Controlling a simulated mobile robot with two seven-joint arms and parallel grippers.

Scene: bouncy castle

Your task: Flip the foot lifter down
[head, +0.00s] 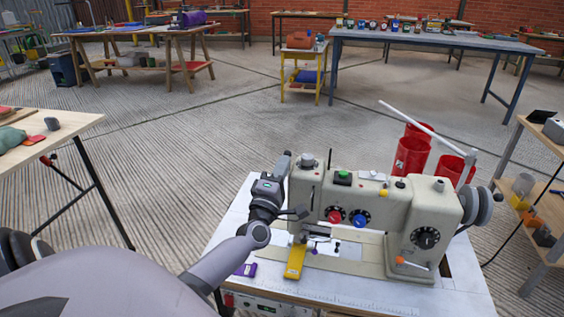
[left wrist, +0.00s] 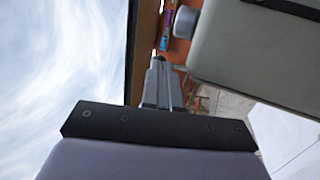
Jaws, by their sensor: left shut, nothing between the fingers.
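The beige sewing machine (head: 375,200) stands on a white-topped table in front of me. I cannot clearly pick out its foot lifter; the area behind the machine's left end is partly hidden by my left arm and the machine's head. My left gripper (head: 284,160) is at the left end of the machine's head, fingers pointing away from me. In the left wrist view its fingers (left wrist: 165,85) are closed together and empty, close beside the machine's body (left wrist: 255,50) and a light grey knob (left wrist: 185,22). I cannot tell whether they touch it. My right gripper is not in view.
A yellow piece (head: 295,262) lies on the machine's bed near the needle area, and a purple item (head: 246,269) lies at the table's left edge. Red containers (head: 410,157) stand behind the machine. A wooden bench (head: 45,130) is at left, shelves at right. The floor between is clear.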

